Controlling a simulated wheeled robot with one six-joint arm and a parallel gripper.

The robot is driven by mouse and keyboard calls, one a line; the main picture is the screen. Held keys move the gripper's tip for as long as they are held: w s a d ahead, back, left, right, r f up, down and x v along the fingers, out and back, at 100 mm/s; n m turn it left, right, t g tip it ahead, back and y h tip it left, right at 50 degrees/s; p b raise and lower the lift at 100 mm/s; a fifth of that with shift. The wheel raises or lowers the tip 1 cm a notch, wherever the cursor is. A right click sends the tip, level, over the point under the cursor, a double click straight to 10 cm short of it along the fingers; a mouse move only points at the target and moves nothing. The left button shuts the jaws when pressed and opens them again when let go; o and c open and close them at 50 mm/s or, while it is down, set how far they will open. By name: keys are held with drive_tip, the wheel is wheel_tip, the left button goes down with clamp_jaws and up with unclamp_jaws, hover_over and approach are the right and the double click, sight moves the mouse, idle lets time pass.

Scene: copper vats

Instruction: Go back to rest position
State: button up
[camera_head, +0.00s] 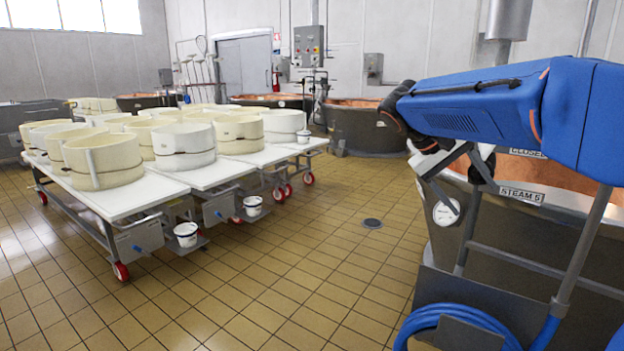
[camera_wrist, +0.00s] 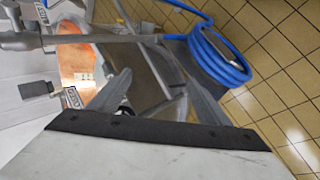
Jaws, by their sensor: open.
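My gripper (camera_wrist: 152,72) shows in the wrist view with its two grey fingers spread apart and nothing between them. A pale plate with a dark edge fills the bottom of that view. In the head view my blue arm reaches in from the right, in front of a large copper vat (camera_head: 535,178). The arm hides part of the vat, and the fingers are hard to make out there. The vat's copper inside also shows left of the fingers in the wrist view (camera_wrist: 75,62).
White tables (camera_head: 105,195) on red wheels carry several round cream moulds (camera_head: 102,155) at the left. More vats (camera_head: 365,127) stand behind. A blue coiled hose (camera_head: 455,312) is at the lower right. Tiled floor (camera_head: 300,270) lies clear between.

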drive_tip(key=s+a+f+t+y, duration=0.2)
drive_tip(key=s+a+f+y, duration=0.1)
drive_tip(key=s+f, duration=0.7)
drive_tip(key=s+a+f+t+y, duration=0.3)
drive_tip(key=s+f, duration=0.8)
drive_tip(key=s, duration=0.6)
drive_tip(key=shift+a+n+y, duration=0.3)
drive_tip(key=shift+a+y, duration=0.2)
drive_tip(key=shift+y, duration=0.7)
